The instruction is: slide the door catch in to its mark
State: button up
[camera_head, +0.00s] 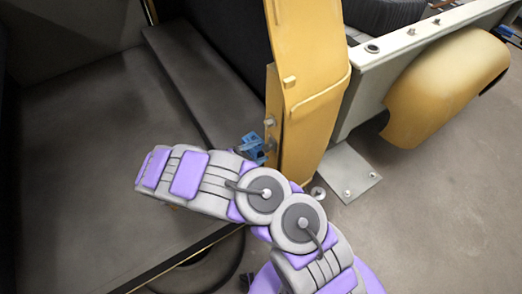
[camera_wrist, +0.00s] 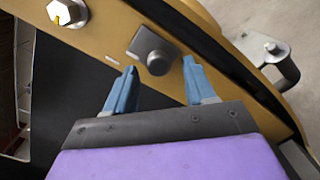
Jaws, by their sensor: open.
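The door catch (camera_wrist: 152,50) is a dark grey block with a rounded knob on the yellow door panel in the wrist view. A short pale mark (camera_wrist: 112,59) lies on the panel just left of the catch, apart from it. My gripper (camera_wrist: 160,66) is open, one blue fingertip on each side of the knob. I cannot tell whether either fingertip touches it. In the head view my gripper (camera_head: 256,146) is at the inner edge of the yellow door (camera_head: 306,100); the catch cannot be made out clearly there.
A metal handle (camera_wrist: 284,68) sticks out beyond the door's right edge.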

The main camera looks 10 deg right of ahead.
jog(key=shift+x, duration=0.95)
grip_shut()
